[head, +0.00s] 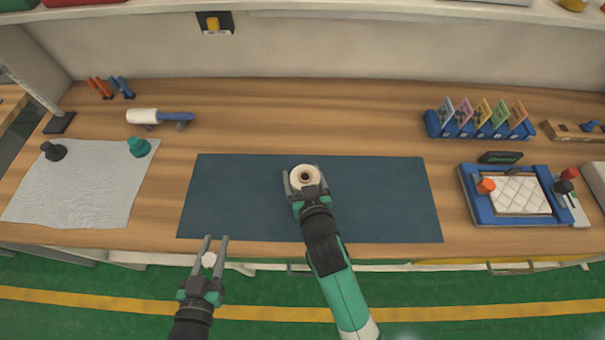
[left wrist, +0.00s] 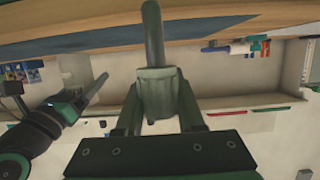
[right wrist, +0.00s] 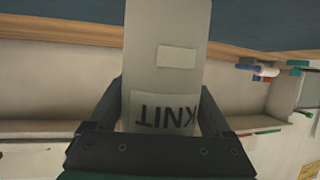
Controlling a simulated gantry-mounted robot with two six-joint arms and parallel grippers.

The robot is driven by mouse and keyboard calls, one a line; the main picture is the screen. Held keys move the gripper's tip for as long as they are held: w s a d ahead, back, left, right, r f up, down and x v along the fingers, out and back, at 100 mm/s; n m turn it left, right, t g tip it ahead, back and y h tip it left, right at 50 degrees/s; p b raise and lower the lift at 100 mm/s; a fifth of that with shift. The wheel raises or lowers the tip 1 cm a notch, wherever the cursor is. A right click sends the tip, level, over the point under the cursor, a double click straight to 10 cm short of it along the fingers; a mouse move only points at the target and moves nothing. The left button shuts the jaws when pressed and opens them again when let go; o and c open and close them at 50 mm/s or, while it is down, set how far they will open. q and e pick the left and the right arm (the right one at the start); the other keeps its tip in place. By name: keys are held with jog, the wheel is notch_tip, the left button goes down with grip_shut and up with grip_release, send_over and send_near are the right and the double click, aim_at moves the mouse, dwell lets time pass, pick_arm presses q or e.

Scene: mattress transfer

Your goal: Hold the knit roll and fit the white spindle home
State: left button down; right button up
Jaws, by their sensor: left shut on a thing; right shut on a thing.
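The knit roll (head: 305,168) is seen end-on in the head view, pale with a dark hole in its centre. My right gripper (head: 306,180) is shut on it above the dark blue mat. In the right wrist view the roll (right wrist: 168,80) is a pale cylinder with a KNIT label between the fingers. My left gripper (head: 214,243) is shut on the white spindle (head: 209,259), in front of the table edge. In the left wrist view the spindle (left wrist: 156,90) looks shaded, with a rod pointing up from a thicker body. Spindle and roll are well apart.
The dark blue mat (head: 220,205) is otherwise bare. A grey cloth (head: 85,185) with black and teal knobs lies at left. A lint roller (head: 150,116) lies behind it. A blue card rack (head: 480,125) and a blue-framed quilted pad (head: 520,195) stand at right.

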pick_arm(q)
jog(key=shift+f+b, duration=0.6)
jog(key=shift+f, duration=0.1)
pick_arm(e)
jog(key=shift+f, duration=0.8)
pick_arm(q)
jog(key=shift+r, duration=0.1)
pick_arm(e)
jog(key=shift+r, duration=0.1)
jog(key=o, duration=1.5)
jog(key=c, duration=1)
jog(key=o, duration=1)
jog(key=shift+o, duration=0.2)
